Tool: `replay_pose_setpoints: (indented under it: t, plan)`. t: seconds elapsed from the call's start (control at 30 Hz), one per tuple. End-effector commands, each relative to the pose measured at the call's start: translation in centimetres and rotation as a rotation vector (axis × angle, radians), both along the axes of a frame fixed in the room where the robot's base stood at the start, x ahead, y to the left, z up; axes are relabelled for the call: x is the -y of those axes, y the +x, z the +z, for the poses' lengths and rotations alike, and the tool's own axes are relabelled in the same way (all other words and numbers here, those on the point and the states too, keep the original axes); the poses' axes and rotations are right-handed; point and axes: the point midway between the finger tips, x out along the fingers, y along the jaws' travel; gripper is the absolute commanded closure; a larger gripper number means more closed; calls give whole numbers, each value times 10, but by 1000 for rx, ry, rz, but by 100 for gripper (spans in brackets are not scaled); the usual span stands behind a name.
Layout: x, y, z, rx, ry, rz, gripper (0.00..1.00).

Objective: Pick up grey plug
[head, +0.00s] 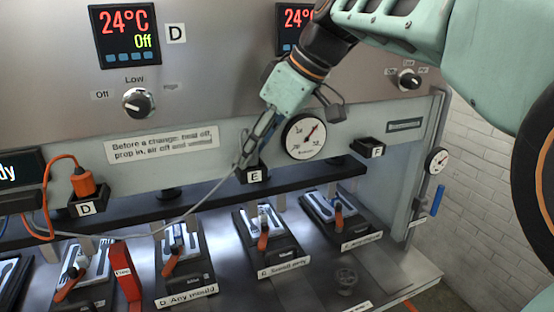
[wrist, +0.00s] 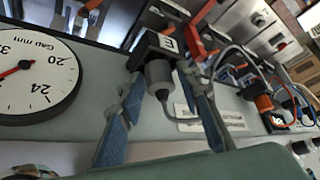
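The grey plug (wrist: 159,76) sits at the black holder marked E (wrist: 150,48) in the wrist view, with a grey cable leaving its end. My gripper (wrist: 161,84) has its two blue-padded fingers on either side of the plug. A gap shows between each finger and the plug, so the gripper looks open around it. In the head view my gripper (head: 248,155) reaches down to holder E (head: 254,175) on the press front. There the plug is largely hidden by the fingers, and contact cannot be told.
A round gap gauge (head: 304,137) is close to the right of my gripper. An orange plug (head: 83,182) stands in holder D (head: 87,206). Holder F (head: 368,148) looks empty. The grey cable (head: 190,212) hangs leftward across the press front, above the spoon mould stations (head: 270,242).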

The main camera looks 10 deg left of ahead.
Motion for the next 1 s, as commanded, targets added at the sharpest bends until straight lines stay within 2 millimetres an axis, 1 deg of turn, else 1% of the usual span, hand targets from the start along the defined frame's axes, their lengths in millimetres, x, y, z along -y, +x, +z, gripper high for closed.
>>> replay_pose_setpoints:
  t: [0.17,0.4,0.47,0.77,1.0]
  plan:
    - [0,0,0,0,0,0,68]
    - [0,0,0,0,0,0,95]
    - [0,0,0,0,0,0,100]
    - [0,0,2,1,1,-1,100]
    - [-5,-1,12,1,1,-2,100]
